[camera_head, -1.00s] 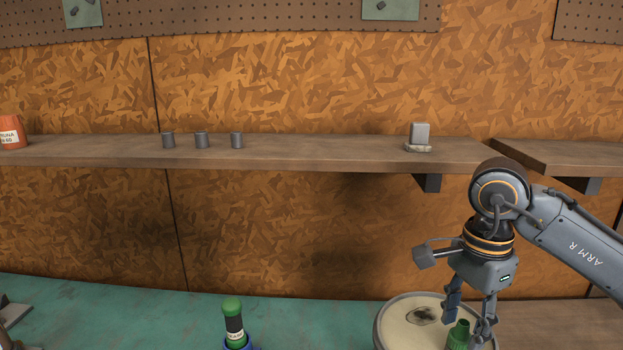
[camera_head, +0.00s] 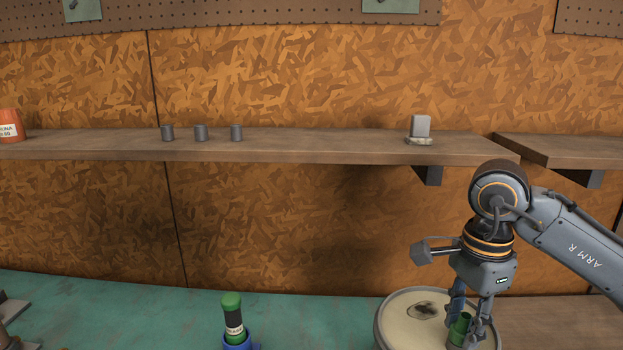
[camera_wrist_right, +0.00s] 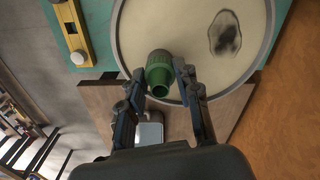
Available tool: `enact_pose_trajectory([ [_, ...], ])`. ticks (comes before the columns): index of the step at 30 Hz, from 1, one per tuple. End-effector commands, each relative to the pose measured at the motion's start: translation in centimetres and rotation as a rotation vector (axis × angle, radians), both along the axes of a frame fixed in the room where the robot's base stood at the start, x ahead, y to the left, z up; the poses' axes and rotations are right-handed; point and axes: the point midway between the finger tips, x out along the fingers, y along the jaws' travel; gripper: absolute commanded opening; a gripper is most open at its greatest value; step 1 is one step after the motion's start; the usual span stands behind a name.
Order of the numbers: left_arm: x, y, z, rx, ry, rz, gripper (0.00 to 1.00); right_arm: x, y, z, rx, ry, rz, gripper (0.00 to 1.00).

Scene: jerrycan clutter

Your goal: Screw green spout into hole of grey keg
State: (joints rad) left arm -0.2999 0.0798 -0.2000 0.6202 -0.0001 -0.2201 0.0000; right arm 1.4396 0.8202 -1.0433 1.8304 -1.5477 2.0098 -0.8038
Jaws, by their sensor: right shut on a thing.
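The grey keg (camera_head: 379,337) stands at the lower right, with a pale top and a grey rim. Its rim also shows in the right wrist view (camera_wrist_right: 116,40). My right gripper (camera_head: 467,326) is above the keg's top near the right side, its fingers shut on the green spout (camera_head: 461,325). In the right wrist view the green spout (camera_wrist_right: 159,74) sits between the two fingertips (camera_wrist_right: 160,78), its open end facing the camera. The spout's lower end and the hole are hidden, so I cannot tell how they meet. My left gripper is not in view.
A green-capped bottle (camera_head: 232,312) stands in a blue holder (camera_head: 237,342) on the green bench (camera_head: 130,310). A wooden shelf (camera_head: 310,149) with small grey cups runs behind. A yellow tool (camera_wrist_right: 69,30) lies beside the keg in the wrist view.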

Motion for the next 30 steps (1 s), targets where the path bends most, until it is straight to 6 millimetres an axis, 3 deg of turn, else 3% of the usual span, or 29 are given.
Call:
enact_pose_trajectory([
  [7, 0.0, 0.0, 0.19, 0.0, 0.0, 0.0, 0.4, -0.02, 0.01, -0.04, 0.0, 0.001, -0.285, 0.05],
  [20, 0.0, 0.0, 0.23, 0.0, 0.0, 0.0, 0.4, -0.02, 0.01, -0.05, -0.001, 0.001, -0.362, 0.05],
  [30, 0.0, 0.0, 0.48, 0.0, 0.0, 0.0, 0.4, -0.02, 0.02, -0.07, -0.001, 0.001, -0.736, 0.05],
])
